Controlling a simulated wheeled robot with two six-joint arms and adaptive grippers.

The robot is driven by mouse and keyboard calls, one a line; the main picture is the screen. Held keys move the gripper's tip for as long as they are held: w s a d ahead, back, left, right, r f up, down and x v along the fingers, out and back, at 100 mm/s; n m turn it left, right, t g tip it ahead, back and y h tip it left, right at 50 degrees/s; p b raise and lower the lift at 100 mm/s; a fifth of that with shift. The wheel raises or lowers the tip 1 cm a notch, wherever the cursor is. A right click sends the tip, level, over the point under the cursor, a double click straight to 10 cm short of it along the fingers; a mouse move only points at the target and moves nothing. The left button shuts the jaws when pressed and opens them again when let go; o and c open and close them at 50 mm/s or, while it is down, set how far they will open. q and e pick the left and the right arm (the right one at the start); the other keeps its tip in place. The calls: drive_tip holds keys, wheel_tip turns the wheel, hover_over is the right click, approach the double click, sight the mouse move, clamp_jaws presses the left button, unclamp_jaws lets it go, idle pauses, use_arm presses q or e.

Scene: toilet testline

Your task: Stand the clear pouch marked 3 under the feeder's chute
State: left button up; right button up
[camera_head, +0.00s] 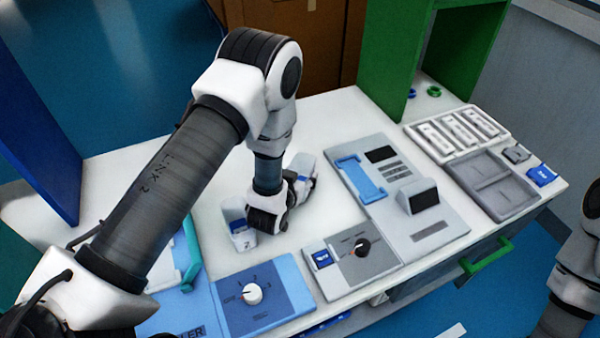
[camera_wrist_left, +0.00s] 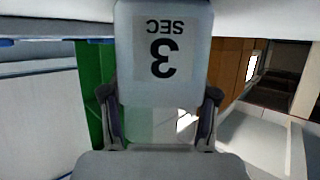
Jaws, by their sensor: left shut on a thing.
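The pouch marked 3 (camera_wrist_left: 163,52) fills the upper middle of the left wrist view, its "3 SEC" label upside down in the picture. My left gripper (camera_wrist_left: 160,125) has a finger on each side of it and is shut on it. In the head view the left gripper (camera_head: 285,203) is low over the white table, with a pale pouch (camera_head: 303,170) at its far side, partly hidden by it. Whether this pouch touches the table is unclear. I cannot clearly make out the feeder's chute. My right gripper is out of view; only part of that arm shows at the right edge.
A second pale pouch (camera_head: 238,218) stands close to the left of my left gripper. A blue dial panel (camera_head: 262,295), a grey dial panel (camera_head: 358,262) and a grey device (camera_head: 398,195) lie in front and right. A white tray (camera_head: 412,131) is farther right. The table's back middle is clear.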

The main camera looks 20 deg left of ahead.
use_arm(q)
drive_tip(key=shift+s+r, duration=0.1)
drive_tip(key=shift+s, duration=0.05)
drive_tip(key=o, duration=0.9)
drive_tip(key=shift+w+f, duration=0.3)
drive_tip(key=shift+s+r, duration=0.1)
drive_tip(key=shift+s, duration=0.05)
